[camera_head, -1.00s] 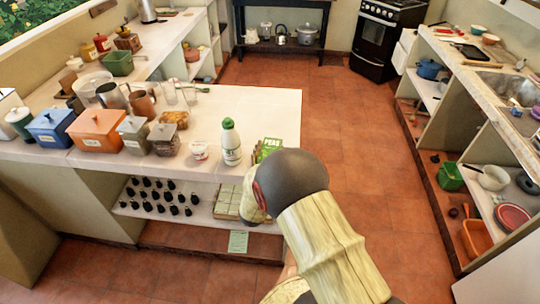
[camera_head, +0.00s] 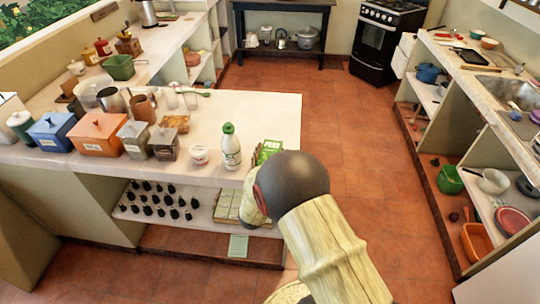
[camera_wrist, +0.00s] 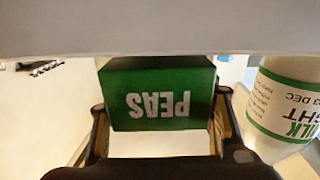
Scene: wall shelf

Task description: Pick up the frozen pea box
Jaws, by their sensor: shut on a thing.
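The frozen pea box (camera_wrist: 157,85) is green with white PEAS lettering, upside down in the wrist view. It also shows on the counter's right front edge in the head view (camera_head: 268,149), partly hidden behind my arm. My gripper (camera_wrist: 160,118) has its dark fingers on the left and right sides of the box and is shut on it. In the head view the fingers are hidden by my arm. I cannot tell whether the box still rests on the counter.
A milk bottle (camera_head: 231,150) stands close to the box; it also shows in the wrist view (camera_wrist: 287,98). A small tub (camera_head: 200,155) is left of it. Canisters (camera_head: 98,136) line the counter's left. Below, a shelf holds small black items (camera_head: 158,198) and pale boxes (camera_head: 228,205).

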